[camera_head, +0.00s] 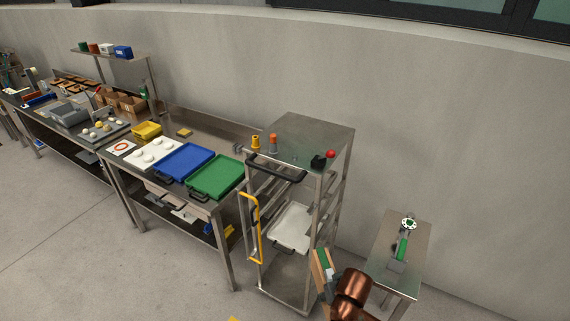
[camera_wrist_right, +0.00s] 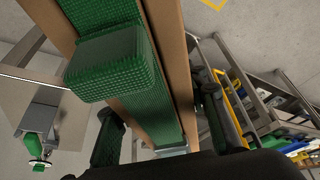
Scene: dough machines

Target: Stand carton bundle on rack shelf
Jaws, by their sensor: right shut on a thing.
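The carton bundle (camera_head: 322,266), brown board with a green face, is at the lower middle of the head view, beside the rack's right front post. My right gripper (camera_head: 331,283) is shut on it. In the right wrist view the bundle (camera_wrist_right: 172,100) runs lengthwise between the two dark fingers of the gripper (camera_wrist_right: 160,132), with a green block standing out from its face. The metal rack (camera_head: 334,190) stands beyond the bundle and holds a white tray (camera_head: 292,226) on a lower level. My left gripper is out of view.
A yellow handle (camera_head: 253,228) is at the rack's left front, and small items, including a red knob (camera_head: 330,154), stand on its top. A small side table (camera_head: 413,255) is at the right. A workbench with blue (camera_head: 183,161) and green (camera_head: 216,178) trays adjoins the rack's left.

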